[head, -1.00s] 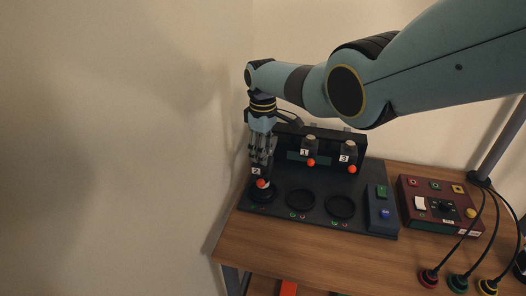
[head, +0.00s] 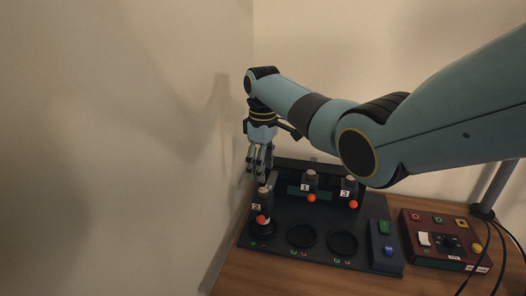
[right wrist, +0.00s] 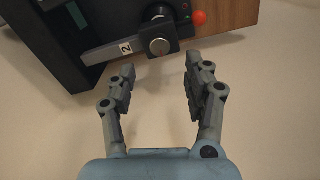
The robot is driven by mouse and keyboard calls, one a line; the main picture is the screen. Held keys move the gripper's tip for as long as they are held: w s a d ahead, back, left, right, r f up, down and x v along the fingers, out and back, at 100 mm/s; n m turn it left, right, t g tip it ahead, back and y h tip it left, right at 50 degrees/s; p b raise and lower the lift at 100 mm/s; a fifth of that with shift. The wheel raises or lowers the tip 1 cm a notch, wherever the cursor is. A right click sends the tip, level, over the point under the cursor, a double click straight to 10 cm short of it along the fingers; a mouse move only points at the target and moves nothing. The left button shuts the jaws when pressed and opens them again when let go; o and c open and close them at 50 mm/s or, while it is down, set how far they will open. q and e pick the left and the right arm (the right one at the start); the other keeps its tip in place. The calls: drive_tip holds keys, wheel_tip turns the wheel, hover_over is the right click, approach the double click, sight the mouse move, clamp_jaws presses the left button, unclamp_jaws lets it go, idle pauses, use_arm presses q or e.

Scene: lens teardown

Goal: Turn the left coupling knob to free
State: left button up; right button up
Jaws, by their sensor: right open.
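The left coupling knob, labelled 2 (head: 265,197), stands upright at the left end of the dark board (head: 283,262). It has a grey top and an orange ball low on its front. In the right wrist view its round silver cap (right wrist: 159,45) sits just beyond the fingertips, with the labelled grey bar reaching left and the ball to the upper right. My right gripper (head: 258,176) hangs above the knob, fingers down, apart from it. Its jaws (right wrist: 160,80) are open with nothing between them. My left gripper is not in view.
Similar parts labelled 1 (head: 310,180) and 3 (head: 349,186) stand at the board's back. Two empty dark rings (head: 301,236) lie right of the knob. A blue switch box (head: 386,242) and a dark red control box (head: 446,240) are farther right. The wall is close on the left.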

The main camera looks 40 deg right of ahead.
sight(263, 190)
wheel_tip(263, 190, up, 5)
drive_tip(key=shift+r, duration=0.1)
drive_tip(key=shift+s, duration=0.1)
idle(0.6)
